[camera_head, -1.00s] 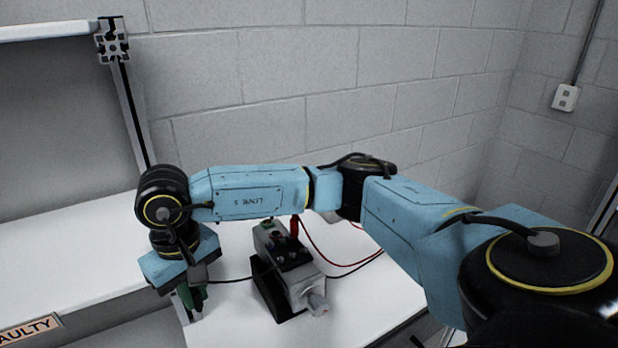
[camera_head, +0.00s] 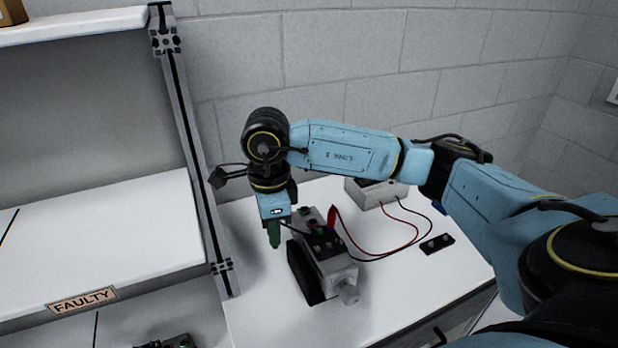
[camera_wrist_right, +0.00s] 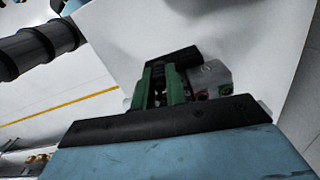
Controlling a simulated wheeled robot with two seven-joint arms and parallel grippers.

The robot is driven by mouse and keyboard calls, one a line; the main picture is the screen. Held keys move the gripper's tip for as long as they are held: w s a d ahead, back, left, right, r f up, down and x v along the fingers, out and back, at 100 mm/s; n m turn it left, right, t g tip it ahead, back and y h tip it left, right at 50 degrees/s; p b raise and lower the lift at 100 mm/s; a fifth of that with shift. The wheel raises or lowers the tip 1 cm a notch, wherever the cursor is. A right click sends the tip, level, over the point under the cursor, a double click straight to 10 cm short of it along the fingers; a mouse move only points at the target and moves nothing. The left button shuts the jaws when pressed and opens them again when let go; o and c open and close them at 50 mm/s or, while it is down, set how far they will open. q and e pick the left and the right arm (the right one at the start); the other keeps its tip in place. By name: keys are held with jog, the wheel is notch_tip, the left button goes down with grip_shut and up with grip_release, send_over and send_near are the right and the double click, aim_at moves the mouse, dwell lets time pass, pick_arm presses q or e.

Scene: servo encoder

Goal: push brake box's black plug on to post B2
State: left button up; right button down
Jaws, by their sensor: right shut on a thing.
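The brake box (camera_head: 372,194) is a pale box at the back of the bench, with a red and a black lead. A red plug (camera_head: 333,218) stands on the grey servo unit (camera_head: 338,272), among its dark terminal posts (camera_head: 325,244); I cannot read which is B2. My right gripper (camera_head: 274,236) points down just left of the unit, its green fingers shut on the black plug. The plug is hidden by the fingers; a black lead runs from there towards the unit. The wrist view shows the green fingers (camera_wrist_right: 161,88) beside the unit (camera_wrist_right: 209,78). My left gripper is out of view.
A small black block with studs (camera_head: 437,244) lies on the bench at right. An upright metal post (camera_head: 195,140) and a white shelf marked FAULTY (camera_head: 82,300) stand to the left. The bench front is clear (camera_head: 400,310).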

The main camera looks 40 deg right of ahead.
jog(key=s+d+r+m+p, duration=0.1)
jog(key=d+r+m+p, duration=0.25)
jog(key=m, duration=0.95)
jog(key=s+d+r+m+p, duration=0.1)
jog(key=d+r+m+p, duration=0.2)
jog(key=m, duration=0.9)
jog(key=shift+m, duration=0.3)
jog(key=shift+w+d+f+b, duration=0.1)
jog(key=shift+d+f+b, duration=0.1)
jog(key=shift+f+b, duration=0.95)
jog(key=shift+w+d+f+b, duration=0.1)
jog(key=shift+d+f+b, duration=0.1)
jog(key=shift+f+b, duration=0.95)
jog(key=shift+w+d+f+b, duration=0.1)
jog(key=shift+d+f+b, duration=0.1)
jog(key=shift+f+b, duration=0.95)
jog(key=shift+f, duration=0.35)
jog(key=c, duration=1.3)
grip_release()
jog(key=shift+c, duration=0.2)
jog(key=shift+r, duration=0.15)
